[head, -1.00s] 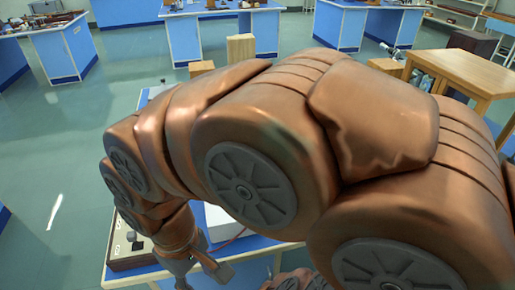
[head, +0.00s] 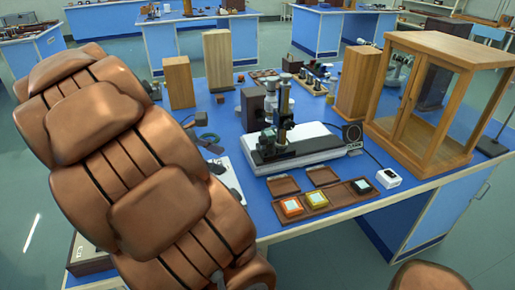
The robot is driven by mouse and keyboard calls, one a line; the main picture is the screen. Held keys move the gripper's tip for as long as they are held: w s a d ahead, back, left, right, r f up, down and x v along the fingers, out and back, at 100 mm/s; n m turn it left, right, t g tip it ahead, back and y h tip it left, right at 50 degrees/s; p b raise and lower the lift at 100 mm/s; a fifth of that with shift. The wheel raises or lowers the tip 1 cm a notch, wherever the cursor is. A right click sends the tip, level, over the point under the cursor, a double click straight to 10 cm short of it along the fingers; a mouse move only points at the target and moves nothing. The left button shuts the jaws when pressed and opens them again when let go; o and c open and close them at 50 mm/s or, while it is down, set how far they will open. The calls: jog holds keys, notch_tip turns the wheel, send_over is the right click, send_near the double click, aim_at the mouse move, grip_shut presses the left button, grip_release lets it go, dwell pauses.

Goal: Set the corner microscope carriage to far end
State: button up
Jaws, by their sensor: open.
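A dark microscope (head: 279,122) stands upright on a long white and black base (head: 318,150) on the blue bench (head: 262,205). It sits left of the middle of that base, with a bare stretch of base to its right. A dark round dial or knob plate (head: 352,134) stands at the base's right end. I cannot make out a scale on it. My gripper is not in view. My copper-coloured arm fills the left of the head view, and the microscope is clear of it.
A wooden tray with coloured blocks (head: 325,198) and a small white device (head: 388,178) lie in front. A glass-sided wooden cabinet (head: 430,95) stands right. Wooden blocks (head: 217,60) stand behind. Grey-black items (head: 226,178) lie beside my arm.

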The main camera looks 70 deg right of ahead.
aim_at(259, 139)
jog(key=w+d+f+n+g+h+b, duration=0.1)
jog(key=d+n+g+h+b, duration=0.2)
jog(key=d, duration=1)
jog(key=shift+y, duration=0.3)
jog(key=shift+b+x, duration=0.3)
jog(key=shift+x, duration=3.5)
jog(key=shift+f, duration=0.15)
jog(key=shift+c, duration=0.2)
grip_shut()
